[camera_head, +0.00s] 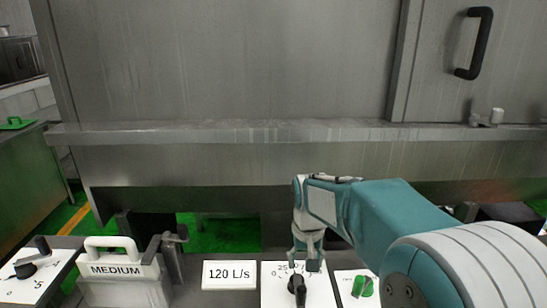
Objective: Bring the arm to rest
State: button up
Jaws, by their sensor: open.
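My arm reaches in from the lower right, teal with a pale grey ringed joint. My gripper (308,266) points down at the end of the arm, close above a white dial panel (318,296) with a black knob (297,287). Its fingers are apart and hold nothing that I can see. The fingertips appear right beside or just behind the knob; I cannot tell whether they touch it. My wrist hides part of the grey machine behind.
A large grey metal machine (230,70) with a ledge (250,132) fills the back. Along the front are a "MEDIUM" box (118,290) with a white handle, a "120 L/s" label (229,275), a green knob (362,287) and another dial panel (35,287) at left.

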jog(key=s+d+r+t, duration=0.1)
jog(key=s+d+r, duration=0.1)
jog(key=s, duration=0.5)
jog(key=s+d+r+t, duration=0.2)
jog(key=s, duration=0.6)
jog(key=s+d+r+t, duration=0.2)
jog(key=s+r, duration=0.1)
jog(key=s, duration=0.4)
jog(key=shift+s+d, duration=0.15)
jog(key=shift+s, duration=0.05)
jog(key=shift+w, duration=0.1)
dwell(2.0)
